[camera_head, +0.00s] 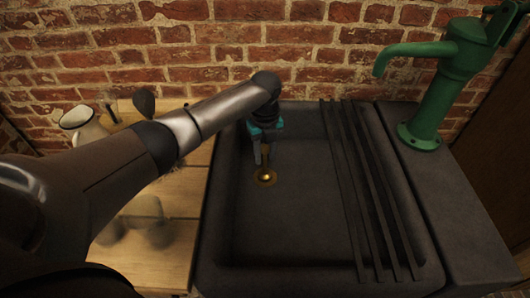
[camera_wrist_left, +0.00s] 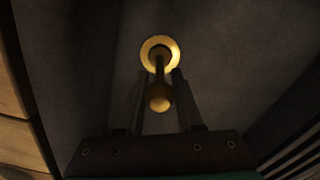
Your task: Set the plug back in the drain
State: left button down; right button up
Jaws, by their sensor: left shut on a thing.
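The brass plug (camera_wrist_left: 158,98) has a round knob and a dark stem and shows between my left fingers in the left wrist view. My left gripper (camera_head: 262,160) is shut on it, low over the sink floor. The drain (camera_wrist_left: 146,48) is a brass ring around a dark opening, and the plug's far end overlaps its near edge in the wrist view. In the head view the drain (camera_head: 272,183) lies right below the fingertips. I cannot tell whether the plug's end is inside the opening or just above it. My right gripper is not in view.
The dark stone sink (camera_head: 330,278) surrounds the drain, with raised walls. Several dark bars (camera_head: 358,200) lie across its right side. A green pump (camera_head: 432,90) stands on the right ledge. A wooden counter (camera_head: 180,195) with a pale jug (camera_head: 82,122) is left. A brick wall closes the back.

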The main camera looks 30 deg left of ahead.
pick_arm(q)
jog(key=shift+c, duration=2.4)
grip_release()
notch_tip(320, 180, up, 15)
jog(key=p, duration=0.4)
jog(key=shift+r, duration=0.2)
